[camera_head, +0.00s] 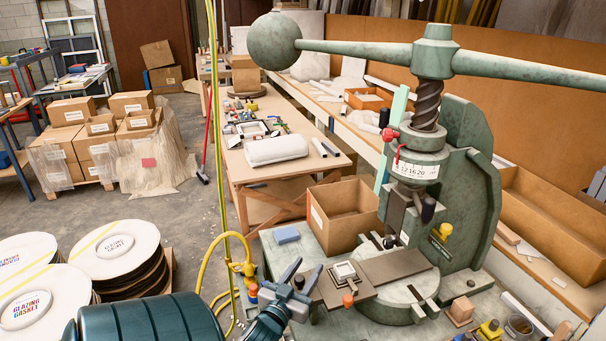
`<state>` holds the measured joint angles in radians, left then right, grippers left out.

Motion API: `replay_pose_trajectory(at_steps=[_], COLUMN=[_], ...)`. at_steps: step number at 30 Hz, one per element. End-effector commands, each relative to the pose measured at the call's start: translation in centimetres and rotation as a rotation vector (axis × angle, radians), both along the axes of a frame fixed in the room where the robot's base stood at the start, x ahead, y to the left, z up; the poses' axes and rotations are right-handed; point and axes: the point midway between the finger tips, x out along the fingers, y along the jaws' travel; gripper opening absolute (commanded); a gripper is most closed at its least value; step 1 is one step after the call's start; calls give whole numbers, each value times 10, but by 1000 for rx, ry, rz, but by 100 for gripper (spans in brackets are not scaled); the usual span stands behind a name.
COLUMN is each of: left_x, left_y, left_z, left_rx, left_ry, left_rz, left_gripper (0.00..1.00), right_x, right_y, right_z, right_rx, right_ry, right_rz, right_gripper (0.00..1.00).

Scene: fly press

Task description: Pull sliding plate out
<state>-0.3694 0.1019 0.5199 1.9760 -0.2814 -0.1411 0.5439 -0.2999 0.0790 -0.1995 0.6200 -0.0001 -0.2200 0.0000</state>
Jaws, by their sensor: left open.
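The fly press (440,170) is green, with a screw, a long bar and a ball weight. The sliding plate (333,293) is a flat brown-grey plate at the left end of the press's guide (398,264), above the round bed (385,299). A small square light piece (343,271) sits on it, and an orange knob (348,300) is at its front edge. My left gripper (303,274) is open, just left of the plate, with its fingers pointing up. I cannot tell whether a finger touches the plate. My right gripper is not in view.
An open cardboard box (340,215) and a blue block (286,235) are behind the plate. A yellow hose (215,262) hangs left of my gripper. Stacked round discs (115,248) stand at left. A small wooden block (461,310) is right of the bed.

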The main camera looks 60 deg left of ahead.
Motion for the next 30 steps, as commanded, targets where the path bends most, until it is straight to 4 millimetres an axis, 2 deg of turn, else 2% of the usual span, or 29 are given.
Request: replay_pose_trajectory(at_steps=[5, 11, 30], left_x=[-5, -23, -129], left_y=[-3, -13, -71], left_z=[-2, -3, -3], left_rx=[-1, -1, -2], left_ry=[2, 2, 2], left_rz=[0, 1, 1], left_gripper=[40, 40, 40], right_x=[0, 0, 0], right_y=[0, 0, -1], right_z=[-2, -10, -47], right_rx=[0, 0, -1], right_ry=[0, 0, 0], right_rz=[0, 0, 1], right_gripper=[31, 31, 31])
